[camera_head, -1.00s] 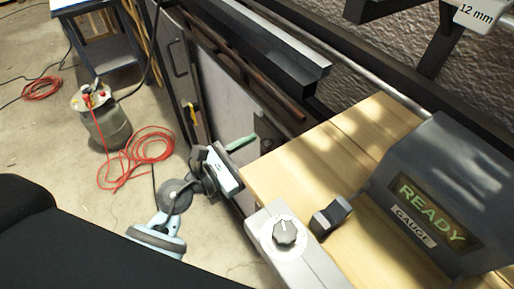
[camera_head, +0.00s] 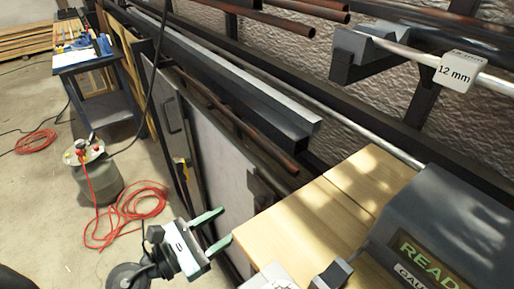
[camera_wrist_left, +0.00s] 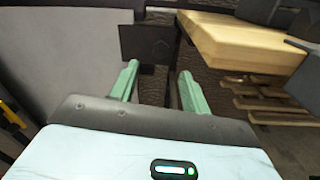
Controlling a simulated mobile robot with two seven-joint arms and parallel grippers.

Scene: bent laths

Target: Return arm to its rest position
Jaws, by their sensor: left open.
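My left gripper (camera_head: 214,229) is at the lower middle of the head view, left of the wooden bench top's near corner. Its two green fingers are apart and nothing is between them. In the left wrist view the open fingers (camera_wrist_left: 157,95) point toward the dark bench frame below the wooden top, with a gap ahead of them. My right gripper is not in these views.
The wooden bench top (camera_head: 296,222) carries a grey gauge box (camera_head: 445,225). Metal bars and rusty pipes (camera_head: 240,110) run along the wall. A red hose (camera_head: 128,212) and a grey canister (camera_head: 98,180) are on the floor. A blue-legged table (camera_head: 85,60) stands behind.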

